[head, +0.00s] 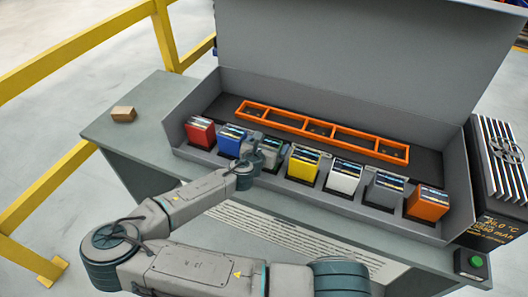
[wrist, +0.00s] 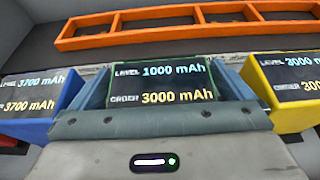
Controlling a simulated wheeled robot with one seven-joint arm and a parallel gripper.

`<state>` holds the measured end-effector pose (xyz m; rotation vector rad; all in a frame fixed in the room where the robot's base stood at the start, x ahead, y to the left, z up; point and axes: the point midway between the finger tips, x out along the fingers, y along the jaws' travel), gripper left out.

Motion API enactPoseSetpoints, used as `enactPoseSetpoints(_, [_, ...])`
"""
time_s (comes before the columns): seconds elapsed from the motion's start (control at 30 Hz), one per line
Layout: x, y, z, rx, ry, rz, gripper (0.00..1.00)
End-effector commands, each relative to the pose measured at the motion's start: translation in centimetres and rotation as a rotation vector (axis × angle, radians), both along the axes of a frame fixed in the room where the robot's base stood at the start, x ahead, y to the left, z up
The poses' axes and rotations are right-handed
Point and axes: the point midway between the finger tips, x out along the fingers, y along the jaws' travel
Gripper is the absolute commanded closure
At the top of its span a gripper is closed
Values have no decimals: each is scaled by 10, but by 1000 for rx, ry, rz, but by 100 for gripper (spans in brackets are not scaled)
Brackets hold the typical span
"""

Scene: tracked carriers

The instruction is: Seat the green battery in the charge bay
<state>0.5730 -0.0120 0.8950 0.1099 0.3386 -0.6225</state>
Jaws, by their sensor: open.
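The green battery (head: 271,146) stands in the front row of the grey case, between the blue and yellow batteries, mostly hidden by my gripper in the head view. In the wrist view its dark top (wrist: 161,83) reads level 1000 mAh and order 3000 mAh. My gripper (head: 262,150) is at this battery; in the wrist view its open jaws (wrist: 163,90) stand to the left and right of the battery top. Contact cannot be told. No bay is labelled as the charge bay; an orange frame (head: 293,125) with several compartments lies behind the row.
The blue battery (head: 231,139) and yellow battery (head: 303,164) stand close on either side. Red (head: 200,132), white (head: 344,176), grey (head: 385,188) and orange (head: 428,202) batteries share the row. The raised lid (head: 365,50) rises behind. A black finned unit (head: 492,185) is at right.

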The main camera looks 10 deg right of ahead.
Motion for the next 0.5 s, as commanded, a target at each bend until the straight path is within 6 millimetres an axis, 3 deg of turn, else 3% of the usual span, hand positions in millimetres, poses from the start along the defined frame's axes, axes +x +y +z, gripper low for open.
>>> enactPoseSetpoints(0.33, [6,-5,-4,0,0,1,0])
enactPoseSetpoints(0.37, [6,-5,-4,-1,1,0,3])
enactPoseSetpoints(0.5, [6,-5,-4,0,0,1,42])
